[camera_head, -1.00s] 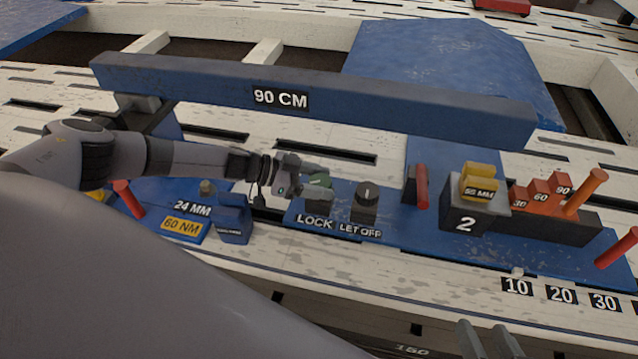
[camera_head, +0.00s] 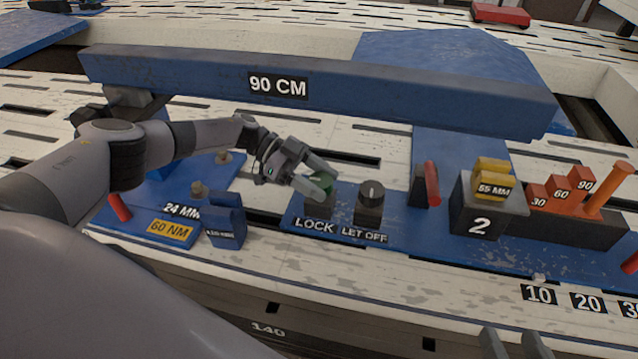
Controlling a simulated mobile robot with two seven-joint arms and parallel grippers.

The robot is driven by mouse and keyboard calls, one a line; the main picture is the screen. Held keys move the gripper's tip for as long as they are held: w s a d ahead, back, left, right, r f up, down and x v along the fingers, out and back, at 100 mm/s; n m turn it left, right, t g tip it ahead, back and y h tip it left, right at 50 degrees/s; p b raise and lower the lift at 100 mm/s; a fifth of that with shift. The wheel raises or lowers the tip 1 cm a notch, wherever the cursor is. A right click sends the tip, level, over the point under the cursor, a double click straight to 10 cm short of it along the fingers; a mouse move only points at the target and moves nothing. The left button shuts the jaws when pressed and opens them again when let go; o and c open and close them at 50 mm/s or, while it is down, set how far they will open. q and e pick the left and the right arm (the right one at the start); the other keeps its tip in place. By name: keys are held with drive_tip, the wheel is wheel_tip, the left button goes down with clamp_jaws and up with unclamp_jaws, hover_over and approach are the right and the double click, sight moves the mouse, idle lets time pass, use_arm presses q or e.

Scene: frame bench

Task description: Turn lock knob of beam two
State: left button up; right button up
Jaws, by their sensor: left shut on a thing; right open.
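The lock knob (camera_head: 319,203) is a green-topped knob on a dark block above the label LOCK, on the blue plate of the station marked 2. My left gripper (camera_head: 322,186) is shut on it, with its fingers at the green top. The fingers cover part of the knob, so its pointer is hidden. A black knob (camera_head: 370,194) with a white mark, labelled LET OFF, stands just to the right. The blue beam (camera_head: 200,72) marked 90 CM spans behind. My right gripper (camera_head: 515,345) shows only at the bottom edge, open and away from the knobs.
A grey block (camera_head: 482,222) marked 2 carries yellow 55 MM pieces. A red lever (camera_head: 432,184) stands left of it, and orange steps (camera_head: 560,195) marked 30, 60, 90 stand right. Blue blocks (camera_head: 225,216) sit left of the knob. The white bench front is mostly clear.

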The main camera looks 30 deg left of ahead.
use_arm(q)
drive_tip(key=shift+d+r, duration=0.15)
drive_tip(key=shift+d, duration=0.1)
drive_tip(key=o, duration=1)
drive_tip(key=shift+a, duration=0.1)
